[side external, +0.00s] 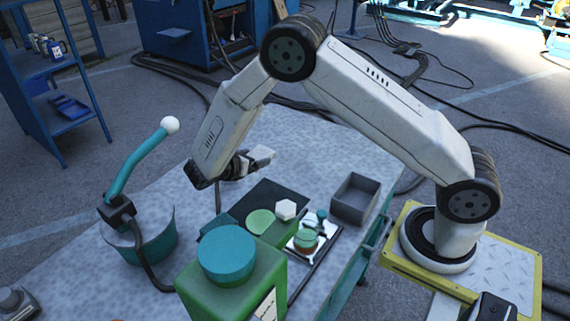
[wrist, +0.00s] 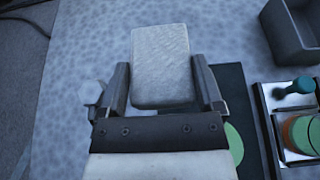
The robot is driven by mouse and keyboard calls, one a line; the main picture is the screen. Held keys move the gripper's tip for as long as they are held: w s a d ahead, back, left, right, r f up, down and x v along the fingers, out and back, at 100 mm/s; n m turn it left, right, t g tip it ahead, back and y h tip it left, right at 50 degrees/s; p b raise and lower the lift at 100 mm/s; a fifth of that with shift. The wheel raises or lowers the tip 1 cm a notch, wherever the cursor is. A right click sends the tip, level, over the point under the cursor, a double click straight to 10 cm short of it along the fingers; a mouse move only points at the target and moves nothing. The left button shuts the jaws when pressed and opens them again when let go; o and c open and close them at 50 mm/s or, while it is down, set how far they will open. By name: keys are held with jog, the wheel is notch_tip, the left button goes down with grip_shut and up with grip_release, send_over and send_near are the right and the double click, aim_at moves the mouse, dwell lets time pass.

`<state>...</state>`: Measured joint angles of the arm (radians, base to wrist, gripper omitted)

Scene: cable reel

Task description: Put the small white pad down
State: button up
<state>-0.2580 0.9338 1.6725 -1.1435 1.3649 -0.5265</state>
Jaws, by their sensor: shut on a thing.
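The small white pad (side external: 262,157) is held in the jaws of my gripper (side external: 244,163), above the grey speckled table. In the wrist view the pad (wrist: 161,62) is a pale rounded rectangle. The two dark fingers of my gripper (wrist: 162,88) close on its left and right sides near its lower end. The pad extends forward beyond the fingers. In the side view it looks slightly tilted and clear of the tabletop.
A dark mat (side external: 262,198) lies close by, with a green disc (side external: 260,222) and white hexagonal piece (side external: 286,209) around it. A grey bin (side external: 355,198) stands right. A green box (side external: 232,283) and teal cranked tub (side external: 150,243) stand nearer. Bare table (side external: 310,150) lies behind.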

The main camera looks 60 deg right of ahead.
notch_tip(320, 180, up, 18)
jog(key=r, duration=0.1)
jog(key=s+d+f+m+g+y, duration=0.2)
jog(key=s+f+m+g, duration=0.4)
jog(key=s+m+g, duration=0.15)
jog(key=s+a+m+y, duration=0.3)
jog(key=a+m+y, duration=0.2)
jog(key=m+y, duration=0.6)
jog(key=s+a+m+y, duration=0.3)
jog(key=a+m+y, duration=0.1)
jog(key=m+y, duration=0.75)
jog(key=w+d+r+m+t+y, duration=0.15)
jog(key=w+r+m+t, duration=0.35)
jog(key=m+t, duration=0.65)
notch_tip(320, 180, down, 18)
jog(key=n+t, duration=0.1)
jog(key=shift+w, duration=0.15)
